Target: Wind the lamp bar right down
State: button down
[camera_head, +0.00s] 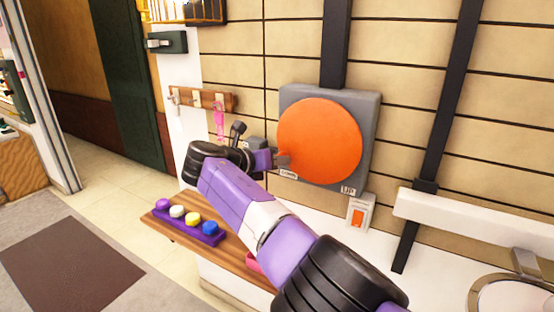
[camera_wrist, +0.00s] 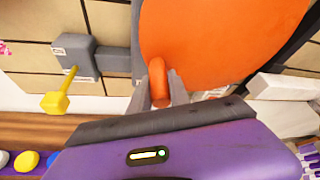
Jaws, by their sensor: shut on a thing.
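A large orange wheel (camera_head: 320,140) is mounted on a grey wall box (camera_head: 364,104), with a DOWN label (camera_head: 288,175) at its lower left and an UP label (camera_head: 348,190) at its lower right. My gripper (camera_head: 282,160) is at the wheel's left edge. In the wrist view my gripper (camera_wrist: 159,90) is shut on an orange handle (camera_wrist: 158,75) that stands out from the wheel (camera_wrist: 215,40). A lamp bar cannot be made out for certain in either view.
A yellow-handled lever (camera_wrist: 58,95) sits beside a grey block (camera_wrist: 75,52), left of the wheel. A wooden shelf (camera_head: 250,262) below holds a purple strip with coloured knobs (camera_head: 190,222). An orange switch (camera_head: 358,217) is below the box. A white ledge (camera_head: 450,217) juts out at right.

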jog(key=c, duration=1.2)
grip_release()
jog(key=v, duration=0.7)
jog(key=shift+s+a, duration=0.25)
jog(key=shift+s, duration=0.05)
jog(key=shift+r, duration=0.1)
